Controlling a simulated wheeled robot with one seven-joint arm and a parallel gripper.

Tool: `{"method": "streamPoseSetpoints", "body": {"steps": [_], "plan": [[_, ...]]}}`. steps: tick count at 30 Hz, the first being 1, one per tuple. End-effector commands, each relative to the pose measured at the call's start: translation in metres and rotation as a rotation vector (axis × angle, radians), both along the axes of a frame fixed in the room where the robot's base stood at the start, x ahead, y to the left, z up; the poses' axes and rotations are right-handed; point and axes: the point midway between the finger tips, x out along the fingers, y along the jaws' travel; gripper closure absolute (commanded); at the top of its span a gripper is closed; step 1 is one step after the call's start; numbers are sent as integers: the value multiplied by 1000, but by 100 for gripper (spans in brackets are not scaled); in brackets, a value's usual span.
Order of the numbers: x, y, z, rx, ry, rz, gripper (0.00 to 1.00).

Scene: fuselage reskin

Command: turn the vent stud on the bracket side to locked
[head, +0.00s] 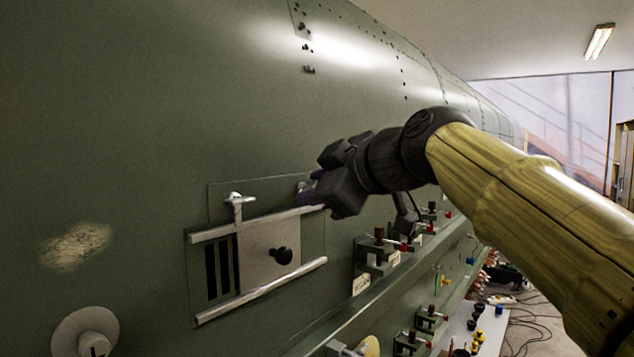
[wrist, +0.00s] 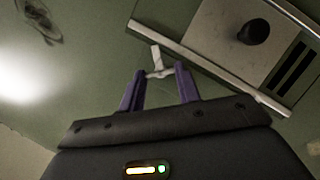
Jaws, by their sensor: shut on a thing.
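The vent panel (head: 258,262) is a grey plate with dark slots and a black knob (head: 283,256), set between two pale rails on the green fuselage skin. A pale stud with a wing handle (head: 237,204) stands above the upper rail at its left. My gripper (head: 308,192) is at the right end of that rail, on the bracket side. In the wrist view, its purple fingers (wrist: 160,82) are shut on the other pale stud (wrist: 156,60), whose handle sticks out past the fingertips. In the head view the gripper mostly hides this stud.
Several brackets with dark and red parts (head: 379,240) stand along a ledge right of the panel. A round white disc (head: 86,333) is at lower left and a worn patch (head: 76,245) above it. Cables lie on the floor at right. The skin above the panel is clear.

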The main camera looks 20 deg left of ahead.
Motion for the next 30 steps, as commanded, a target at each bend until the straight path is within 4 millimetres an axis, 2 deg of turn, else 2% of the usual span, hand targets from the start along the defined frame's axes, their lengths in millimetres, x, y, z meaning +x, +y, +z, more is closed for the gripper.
{"method": "streamPoseSetpoints", "body": {"steps": [18, 30], "plan": [[5, -2, 3, 210, 505, -2, 90], [6, -2, 3, 270, 647, -1, 90]]}}
